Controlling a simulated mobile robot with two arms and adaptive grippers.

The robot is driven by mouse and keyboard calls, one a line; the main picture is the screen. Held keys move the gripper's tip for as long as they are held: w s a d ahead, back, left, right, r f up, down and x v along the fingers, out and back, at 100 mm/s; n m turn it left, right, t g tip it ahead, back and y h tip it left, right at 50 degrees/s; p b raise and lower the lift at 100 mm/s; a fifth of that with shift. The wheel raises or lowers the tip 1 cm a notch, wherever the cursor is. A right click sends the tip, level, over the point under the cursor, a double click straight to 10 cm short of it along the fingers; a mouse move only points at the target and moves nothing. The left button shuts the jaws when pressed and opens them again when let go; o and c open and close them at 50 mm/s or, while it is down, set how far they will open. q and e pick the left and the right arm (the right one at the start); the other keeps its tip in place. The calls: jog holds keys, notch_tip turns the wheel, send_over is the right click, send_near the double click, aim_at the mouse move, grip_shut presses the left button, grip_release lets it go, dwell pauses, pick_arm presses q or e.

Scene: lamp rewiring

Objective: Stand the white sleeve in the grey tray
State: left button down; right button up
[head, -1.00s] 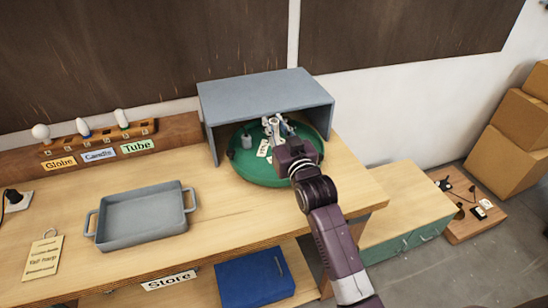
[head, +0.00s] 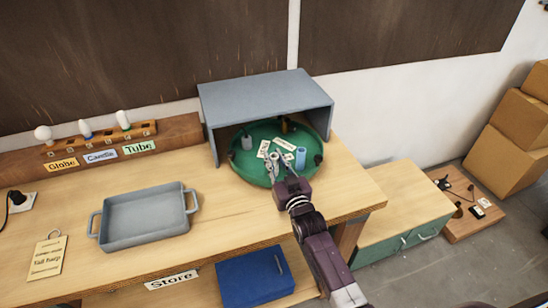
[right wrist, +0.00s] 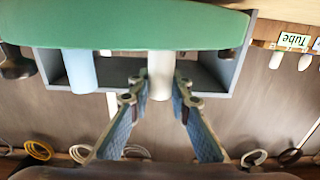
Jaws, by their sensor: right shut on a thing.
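The white sleeve (right wrist: 160,76) is a pale upright cylinder between the fingers of my right gripper (right wrist: 160,92) in the right wrist view, which shows the scene upside down. In the head view the right gripper (head: 274,160) is at the front part of the green round turntable (head: 258,176), shut on the sleeve. The sleeve is small and mostly hidden there. Whether its lower end touches the turntable I cannot tell. The grey tray (head: 146,235) is empty on the bench to the left, with a handle at each end. My left gripper is not in view.
A blue cylinder (head: 300,157) stands close right of the gripper; it also shows in the right wrist view (right wrist: 80,70). A grey cylinder (head: 247,141) and cards (head: 284,144) are on the turntable. A grey hood (head: 265,95) covers its back. Bench between turntable and tray is clear.

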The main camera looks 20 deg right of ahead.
jog(key=shift+f, duration=0.2)
jog(key=o, duration=0.8)
jog(key=shift+c, duration=0.2)
